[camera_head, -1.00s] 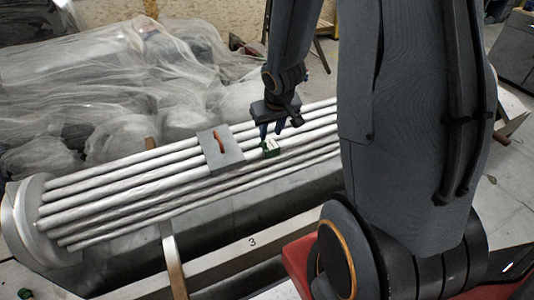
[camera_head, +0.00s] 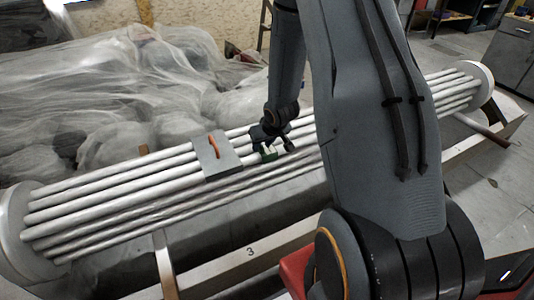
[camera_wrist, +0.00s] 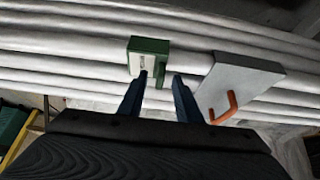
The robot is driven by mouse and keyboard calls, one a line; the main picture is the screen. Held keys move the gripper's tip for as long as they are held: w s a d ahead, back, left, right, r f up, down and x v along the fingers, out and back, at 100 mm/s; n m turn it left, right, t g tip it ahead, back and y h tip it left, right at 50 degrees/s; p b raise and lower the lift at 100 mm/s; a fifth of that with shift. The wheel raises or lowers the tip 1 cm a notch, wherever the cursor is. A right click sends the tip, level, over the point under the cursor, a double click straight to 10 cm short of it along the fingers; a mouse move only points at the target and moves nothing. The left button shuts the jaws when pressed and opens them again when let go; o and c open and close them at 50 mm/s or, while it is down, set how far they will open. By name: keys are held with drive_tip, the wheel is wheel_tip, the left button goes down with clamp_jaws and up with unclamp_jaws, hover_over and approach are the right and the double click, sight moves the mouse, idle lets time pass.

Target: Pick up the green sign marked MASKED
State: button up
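The green sign (camera_head: 269,155) is a small green block with a white face, sitting on the pale pipes just right of a grey plate. In the wrist view the sign (camera_wrist: 150,47) shows its white face with a small dark marking too small to read. My gripper (camera_head: 271,146) is right above the sign in the head view and partly hides it. In the wrist view my gripper (camera_wrist: 160,77) is open, its two blue fingers apart. The left fingertip overlaps the sign's lower edge; the right one is just right of it. I cannot tell whether they touch.
The grey plate (camera_head: 215,156) with an orange handle lies on the pipes close to the sign; it is near my right finger in the wrist view (camera_wrist: 243,82). The pipe bundle (camera_head: 120,197) rests on a frame. Plastic-sheeted objects (camera_head: 120,85) lie behind.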

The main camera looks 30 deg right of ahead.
drive_tip(key=shift+w+f, duration=0.15)
drive_tip(key=shift+f, duration=0.1)
clamp_jaws()
drive_tip(key=shift+r, duration=0.15)
